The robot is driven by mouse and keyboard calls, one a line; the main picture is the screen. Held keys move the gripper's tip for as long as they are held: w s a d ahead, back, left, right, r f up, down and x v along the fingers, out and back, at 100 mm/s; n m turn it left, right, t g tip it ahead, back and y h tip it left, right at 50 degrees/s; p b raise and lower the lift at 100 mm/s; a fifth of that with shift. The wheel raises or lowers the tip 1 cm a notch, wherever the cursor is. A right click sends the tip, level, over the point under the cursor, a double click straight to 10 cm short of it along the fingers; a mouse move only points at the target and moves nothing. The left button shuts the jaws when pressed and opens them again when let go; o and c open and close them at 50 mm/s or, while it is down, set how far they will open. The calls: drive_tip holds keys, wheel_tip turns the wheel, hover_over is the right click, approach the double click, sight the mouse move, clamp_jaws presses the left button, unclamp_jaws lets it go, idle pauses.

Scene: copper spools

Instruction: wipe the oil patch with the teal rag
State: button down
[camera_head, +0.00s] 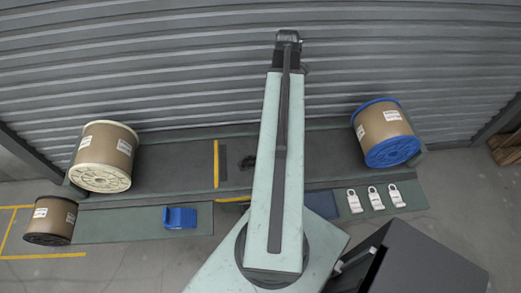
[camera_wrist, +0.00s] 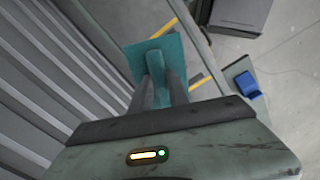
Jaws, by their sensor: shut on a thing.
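The teal rag (camera_wrist: 165,52) shows in the wrist view as a flat square at the tips of my gripper (camera_wrist: 160,80). The two dark fingers are shut on it. In the head view my arm stretches toward the shutter, and its dark far end (camera_head: 288,40) stands in front of the slats. The rag cannot be made out there. A small black patch (camera_head: 247,163), which looks like the oil patch, lies on the dark bench just left of my arm. It is to the right of a yellow stripe (camera_head: 216,164). My arm may cover part of it.
Large spools stand at the bench's left (camera_head: 103,157) and right (camera_head: 386,133) ends. A smaller spool (camera_head: 51,220) is at the lower left. A blue holder (camera_head: 180,217) and several white padlock-shaped tags (camera_head: 375,198) lie on the front strip. The bench left of the stripe is clear.

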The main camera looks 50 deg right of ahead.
drive_tip(key=w+a+f+n+b, duration=0.2)
drive_tip(key=w+f+b, duration=0.1)
drive_tip(key=f+b, duration=1.4)
drive_tip(key=w+a+f+n+b, duration=0.2)
drive_tip(key=w+f+b, duration=0.1)
drive_tip(key=f+b, duration=1.3)
wheel_tip(320, 180, down, 3)
drive_tip(key=shift+f+n+b, duration=0.2)
drive_tip(key=shift+n+b, duration=0.2)
